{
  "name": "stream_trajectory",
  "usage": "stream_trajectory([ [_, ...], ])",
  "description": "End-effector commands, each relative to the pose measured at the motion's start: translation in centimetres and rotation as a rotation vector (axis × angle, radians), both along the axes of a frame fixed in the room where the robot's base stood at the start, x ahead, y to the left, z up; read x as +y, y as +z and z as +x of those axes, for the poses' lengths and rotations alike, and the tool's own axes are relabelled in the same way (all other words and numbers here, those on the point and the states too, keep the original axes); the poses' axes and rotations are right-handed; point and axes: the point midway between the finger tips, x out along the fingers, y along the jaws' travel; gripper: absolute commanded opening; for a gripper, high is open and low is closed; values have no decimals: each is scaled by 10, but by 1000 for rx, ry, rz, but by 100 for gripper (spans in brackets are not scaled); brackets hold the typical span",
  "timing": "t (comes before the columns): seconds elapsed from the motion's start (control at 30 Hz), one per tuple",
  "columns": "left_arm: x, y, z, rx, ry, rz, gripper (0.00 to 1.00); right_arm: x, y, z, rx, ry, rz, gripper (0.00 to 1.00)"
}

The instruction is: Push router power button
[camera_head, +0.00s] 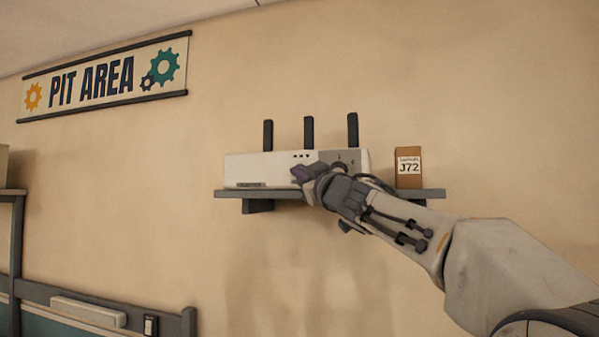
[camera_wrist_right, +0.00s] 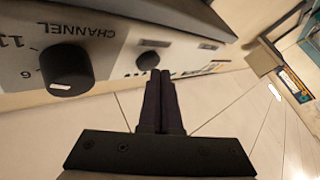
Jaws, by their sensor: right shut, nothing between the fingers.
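The white router (camera_head: 250,167) with three black antennas stands on a grey wall shelf (camera_head: 228,193). Its front face fills the upper left of the right wrist view, with a black channel knob (camera_wrist_right: 67,71) and a smaller round black button (camera_wrist_right: 148,60). My right gripper (camera_head: 300,174) is in front of the router's face and hides part of it in the head view. Its fingers (camera_wrist_right: 160,74) are shut and empty, with the tips close to the small black button. I cannot tell whether they touch it. My left gripper is not in view.
A brown box labelled J72 (camera_head: 409,183) stands on the shelf to the right of the router, close to my right arm. A PIT AREA banner (camera_head: 105,78) hangs on the wall at the upper left. The wall below the shelf is bare.

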Motion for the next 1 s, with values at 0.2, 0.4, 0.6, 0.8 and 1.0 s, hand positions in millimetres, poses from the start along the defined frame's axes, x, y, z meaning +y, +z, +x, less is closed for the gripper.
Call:
stream_trajectory([
  [0.2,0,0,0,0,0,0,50,0,0,0,0,0,0,0],
  [0.4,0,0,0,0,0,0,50,0,0,0,0,0,0,0],
  [0.6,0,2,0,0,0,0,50,-1,1,2,1,0,0,0],
  [0.8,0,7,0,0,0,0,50,-3,1,8,1,-1,0,0],
  [1.0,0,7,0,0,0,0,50,-3,0,9,0,-1,0,0],
])
